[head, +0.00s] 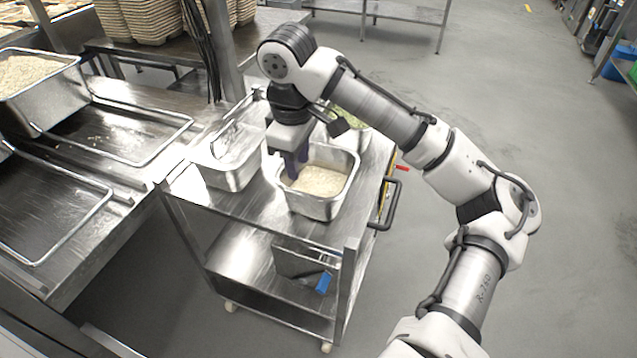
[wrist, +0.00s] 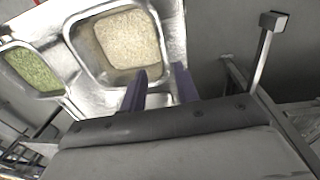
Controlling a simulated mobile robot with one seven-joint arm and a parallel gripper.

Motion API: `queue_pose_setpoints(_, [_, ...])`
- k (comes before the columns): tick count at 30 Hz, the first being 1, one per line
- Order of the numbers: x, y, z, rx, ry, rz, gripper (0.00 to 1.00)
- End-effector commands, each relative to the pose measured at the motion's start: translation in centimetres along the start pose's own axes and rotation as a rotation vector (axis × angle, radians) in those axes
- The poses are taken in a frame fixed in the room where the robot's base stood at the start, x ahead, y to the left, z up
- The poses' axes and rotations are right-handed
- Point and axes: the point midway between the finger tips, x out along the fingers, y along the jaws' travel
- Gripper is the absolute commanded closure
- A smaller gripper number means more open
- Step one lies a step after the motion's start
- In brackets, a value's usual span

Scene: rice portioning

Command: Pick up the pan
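A metal pan of white rice (head: 322,208) stands on the steel cart; it also shows in the wrist view (wrist: 85,58), with the rice in it. My gripper (head: 293,170) points down at the pan's left back side in the head view. Its two purple fingers are apart, with a clear gap between them in the wrist view (wrist: 160,74). The fingertips are close to the pan's rim; whether they touch it or straddle its wall I cannot tell. The fingers and wrist hide part of that rim.
The steel cart (head: 240,208) also bears an apparently empty metal pan (head: 229,172) to the left and a pan of green food (head: 350,127) behind. A counter at left holds another rice pan (head: 62,99) and trays. Open floor lies to the right.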

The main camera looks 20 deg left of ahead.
Motion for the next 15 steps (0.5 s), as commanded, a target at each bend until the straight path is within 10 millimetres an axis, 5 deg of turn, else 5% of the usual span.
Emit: queue_pose_setpoints(15, [8.0, -0.1, 0.6, 0.0, -0.018, -0.009, 0.69])
